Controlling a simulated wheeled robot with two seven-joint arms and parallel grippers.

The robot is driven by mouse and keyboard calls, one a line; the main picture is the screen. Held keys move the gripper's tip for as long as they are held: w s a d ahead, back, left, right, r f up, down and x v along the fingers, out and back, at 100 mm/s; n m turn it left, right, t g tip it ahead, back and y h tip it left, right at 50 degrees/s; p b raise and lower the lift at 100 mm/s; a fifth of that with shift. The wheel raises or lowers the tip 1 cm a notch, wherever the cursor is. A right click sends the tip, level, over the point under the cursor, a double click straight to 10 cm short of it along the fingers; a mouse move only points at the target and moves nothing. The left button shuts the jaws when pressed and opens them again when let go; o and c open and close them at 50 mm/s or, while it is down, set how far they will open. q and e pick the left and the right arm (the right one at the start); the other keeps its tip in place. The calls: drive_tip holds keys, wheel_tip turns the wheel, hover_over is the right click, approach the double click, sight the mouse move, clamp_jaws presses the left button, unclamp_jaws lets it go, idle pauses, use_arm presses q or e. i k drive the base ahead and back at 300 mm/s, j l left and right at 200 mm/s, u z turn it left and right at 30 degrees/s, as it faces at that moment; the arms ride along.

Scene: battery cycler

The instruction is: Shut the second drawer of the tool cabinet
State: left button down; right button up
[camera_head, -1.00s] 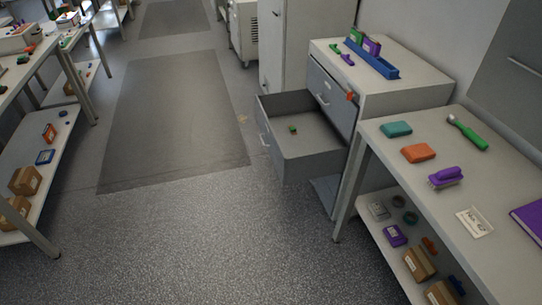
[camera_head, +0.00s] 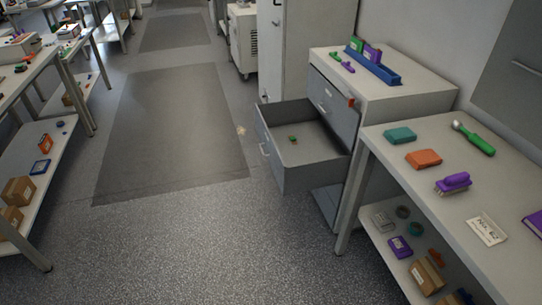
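The tool cabinet (camera_head: 385,88) stands at the right, a pale box with grey drawer fronts facing left. Its second drawer (camera_head: 315,172) is pulled far out to the left over the floor. The drawer's handle (camera_head: 264,146) is on its left-hand front. A small green and red item (camera_head: 293,139) lies inside the drawer. The top drawer (camera_head: 330,97) looks shut, with a small orange thing (camera_head: 351,103) at its right edge. Neither of my grippers shows in the view.
A workbench (camera_head: 416,176) with sponges, brushes and a lower shelf stands at the right, close to the cabinet. A blue tray (camera_head: 375,66) sits on the cabinet. The floor left of the drawer, with a dark mat (camera_head: 175,130), is clear. Shelved tables line the left.

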sight(320, 158)
drive_tip(key=i+j, duration=0.1)
drive_tip(key=i, duration=0.5)
drive_tip(key=i+j, duration=0.1)
drive_tip(key=i, duration=0.45)
drive_tip(key=i+j+z, duration=0.1)
drive_tip(key=i, duration=0.5)
